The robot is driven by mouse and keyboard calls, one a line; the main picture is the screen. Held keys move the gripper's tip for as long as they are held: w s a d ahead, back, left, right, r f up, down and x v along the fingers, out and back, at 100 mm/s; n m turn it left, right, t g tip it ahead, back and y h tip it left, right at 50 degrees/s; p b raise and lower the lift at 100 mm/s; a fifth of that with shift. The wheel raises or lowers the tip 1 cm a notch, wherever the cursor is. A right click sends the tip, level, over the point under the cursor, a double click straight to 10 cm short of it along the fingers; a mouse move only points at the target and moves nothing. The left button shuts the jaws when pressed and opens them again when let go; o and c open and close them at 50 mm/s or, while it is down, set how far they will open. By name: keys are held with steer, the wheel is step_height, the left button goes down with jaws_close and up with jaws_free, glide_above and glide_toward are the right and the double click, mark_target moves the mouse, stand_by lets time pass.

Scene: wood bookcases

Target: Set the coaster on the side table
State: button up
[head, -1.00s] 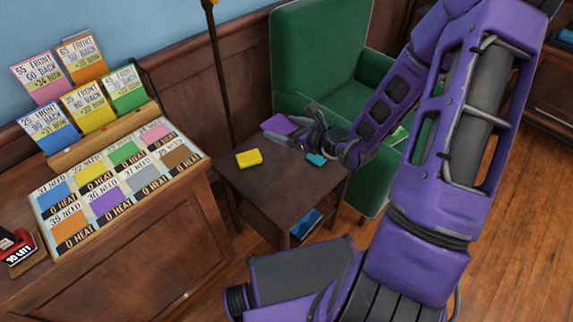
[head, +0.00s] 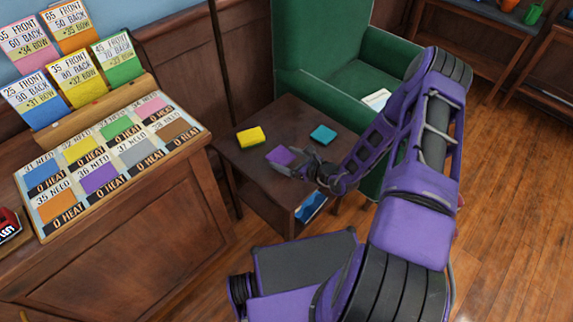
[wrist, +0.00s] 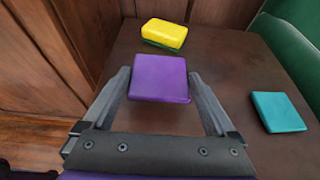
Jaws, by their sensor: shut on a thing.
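A flat purple square, the coaster (head: 280,155), is between the fingers of my gripper (head: 292,167), which is shut on it. In the wrist view the purple coaster (wrist: 160,77) lies flat, with one finger at each side. It is over the dark brown side table (head: 272,182), near its front left part. I cannot tell whether it touches the tabletop or hangs a little above it. My gripper hides part of the table's front.
A yellow block (head: 250,136), like a sponge, lies on the table behind the coaster. A teal square (head: 323,134) lies to the right.

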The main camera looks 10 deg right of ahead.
mark_target(286, 166)
steer(key=shift+f+b, duration=0.4)
steer(key=shift+f, duration=1.55)
steer(key=shift+f, duration=0.15)
steer(key=o, duration=1.1)
steer(key=shift+s+d+r, duration=0.1)
steer(key=shift+d+r, duration=0.05)
steer(key=shift+r, duration=0.1)
steer(key=p+v, duration=0.1)
steer(key=v, duration=0.9)
steer(key=shift+s+d+r, duration=0.1)
steer(key=shift+s+d, duration=0.1)
steer(key=shift+s, duration=0.1)
steer(key=shift+s+d+r, duration=0.15)
steer(key=shift+s+d, duration=0.05)
steer(key=shift+s, duration=0.15)
